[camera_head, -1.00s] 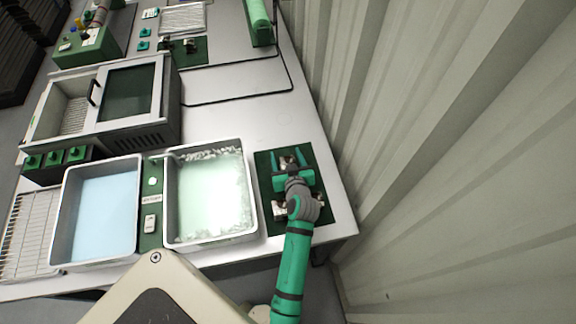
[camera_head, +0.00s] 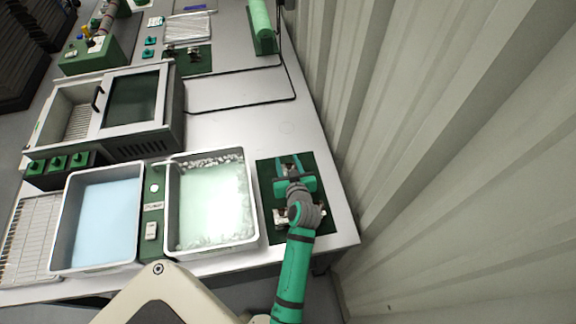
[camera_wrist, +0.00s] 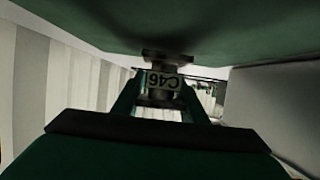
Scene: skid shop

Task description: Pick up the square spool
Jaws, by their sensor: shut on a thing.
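My gripper (camera_head: 290,164) is low over the green mat (camera_head: 265,177) at the right side of the bench. In the wrist view my gripper (camera_wrist: 160,92) has its two fingers closed on a small metal spool (camera_wrist: 158,66) with a tag reading "C46", upside down. The tag faces the camera between the fingers. The spool's full shape is hidden, so I cannot tell whether it is square. I cannot tell whether it touches the mat. Other metal pieces (camera_head: 281,218) lie on the mat beside my wrist, partly covered by it.
A tray of pale green liquid with a frothy edge (camera_head: 255,215) stands just left of the mat. A blue liquid tray (camera_head: 67,235) is further left. A corrugated wall (camera_head: 400,150) runs close along the right. Bare bench (camera_head: 275,125) lies beyond the mat.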

